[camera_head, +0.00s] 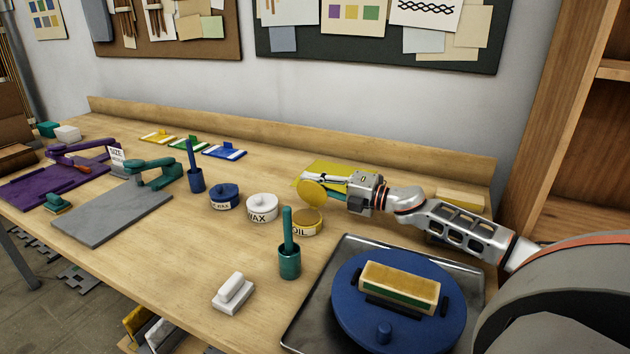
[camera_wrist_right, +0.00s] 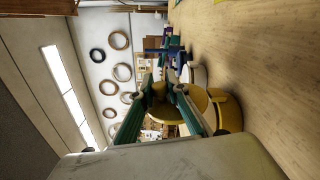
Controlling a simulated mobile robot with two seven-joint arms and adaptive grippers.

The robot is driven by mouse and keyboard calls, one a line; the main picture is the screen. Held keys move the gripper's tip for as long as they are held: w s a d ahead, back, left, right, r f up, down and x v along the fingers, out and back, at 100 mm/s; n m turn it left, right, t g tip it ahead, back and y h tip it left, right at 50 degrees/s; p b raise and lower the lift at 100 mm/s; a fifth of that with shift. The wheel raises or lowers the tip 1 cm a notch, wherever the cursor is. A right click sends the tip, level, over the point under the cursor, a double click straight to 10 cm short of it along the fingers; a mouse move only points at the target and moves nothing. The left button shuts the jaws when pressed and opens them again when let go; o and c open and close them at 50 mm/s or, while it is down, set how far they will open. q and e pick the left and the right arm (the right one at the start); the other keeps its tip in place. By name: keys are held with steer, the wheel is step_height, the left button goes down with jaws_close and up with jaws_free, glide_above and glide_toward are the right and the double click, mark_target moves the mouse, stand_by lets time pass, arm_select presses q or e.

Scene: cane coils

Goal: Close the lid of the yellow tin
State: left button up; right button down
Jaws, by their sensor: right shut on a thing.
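The yellow tin (camera_head: 307,226), labelled OIL, stands on the bench among other tins. Its round yellow lid (camera_head: 312,191) is raised and tilted above the back of the tin. My right gripper (camera_head: 327,189) reaches in from the right, above and behind the tin, and is shut on the lid. In the right wrist view the green fingers (camera_wrist_right: 163,90) meet at the lid, with the yellow tin (camera_wrist_right: 228,112) just to their right. The fingers partly hide the lid there, and whether it touches the tin is unclear. My left gripper is not in view.
A white tin (camera_head: 261,208) and a blue tin (camera_head: 223,197) stand left of the yellow one. A teal pot with a handle (camera_head: 289,259) stands in front. A metal tray (camera_head: 308,318) with a blue round thing (camera_head: 350,300) lies at the front right. A yellow sheet (camera_head: 318,168) lies behind.

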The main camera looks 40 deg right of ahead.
steer(key=shift+s+a+n, duration=0.25)
steer(key=shift+a+n, duration=0.25)
steer(key=shift+n, duration=0.4)
steer(key=c, duration=2)
jaws_free()
steer(key=shift+o, duration=0.2)
steer(key=shift+s+d, duration=0.1)
steer(key=v, duration=1.1)
steer(key=shift+s+d, duration=0.2)
steer(key=shift+s, duration=0.15)
